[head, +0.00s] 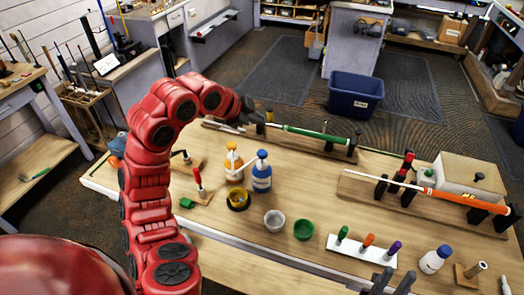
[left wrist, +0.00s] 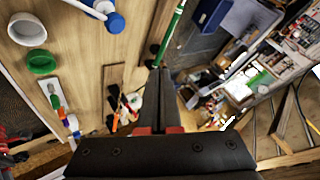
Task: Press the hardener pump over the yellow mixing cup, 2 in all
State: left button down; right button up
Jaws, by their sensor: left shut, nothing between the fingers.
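An orange pump bottle (head: 233,165) and a blue pump bottle (head: 262,176) stand side by side on the workbench; I cannot tell which holds hardener. The yellow mixing cup (head: 238,199) stands in front of them, with a dark inside. The blue bottle's top and white spout also show in the left wrist view (left wrist: 114,20). My left gripper (head: 248,110) is shut and empty, beyond the bottles near the bench's far edge; its fingers show in the left wrist view (left wrist: 156,100). My right gripper (head: 388,280) is open and empty at the bottom edge.
A white cup (head: 274,220) and green cup (head: 303,230) stand right of the yellow cup. A white rack (head: 360,252) holds coloured tubes. A green-gripped club (head: 310,133) and an orange-gripped club (head: 440,194) lie on stands. A white, blue-capped bottle (head: 434,260) stands at right.

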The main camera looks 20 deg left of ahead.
dwell(0.4)
pick_arm(q)
jog(key=b, duration=0.2)
send_over(262, 151)
jog(key=s, duration=0.1)
jog(key=f, duration=0.7)
jog(key=shift+s+a+f, duration=0.2)
jog(key=shift+a, duration=0.15)
jog(key=shift+w+f+b, duration=0.1)
jog(key=shift+f+b, duration=0.3)
jog(key=shift+f, duration=0.35)
dwell(0.7)
jog(key=shift+f+b, duration=0.4)
jog(key=shift+b, duration=0.05)
jog(key=shift+f+b, duration=0.6)
jog(key=shift+f, duration=0.4)
dwell(0.8)
dwell(0.4)
jog(key=shift+r+p, duration=0.35)
jog(key=shift+r, duration=1)
